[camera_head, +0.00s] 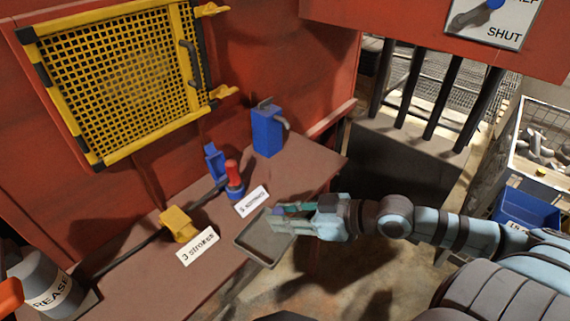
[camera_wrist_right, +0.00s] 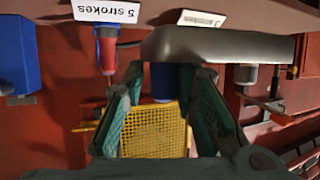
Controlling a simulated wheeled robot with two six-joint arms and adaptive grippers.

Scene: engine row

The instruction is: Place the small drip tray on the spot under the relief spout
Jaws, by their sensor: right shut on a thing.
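The small drip tray (camera_head: 258,246) is a shallow grey rectangular pan. My right gripper (camera_head: 286,213) is shut on its edge and holds it near the front edge of the brown shelf, tilted in the head view. The tray also shows in the right wrist view (camera_wrist_right: 225,45), at the fingertips (camera_wrist_right: 160,72). A blue box (camera_head: 267,133) with a grey bent spout (camera_head: 283,123) stands at the shelf's back right, beyond the gripper and apart from the tray. I see no clear marking on the shelf under the spout. My left gripper is out of view.
A red-and-blue plunger (camera_head: 234,180), a "5 strokes" card (camera_head: 252,201), a yellow block (camera_head: 179,224) and a "3 strokes" card (camera_head: 197,246) are on the shelf (camera_head: 303,170). A grease canister (camera_head: 45,284) stands at left. The yellow mesh guard (camera_head: 125,80) hangs behind.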

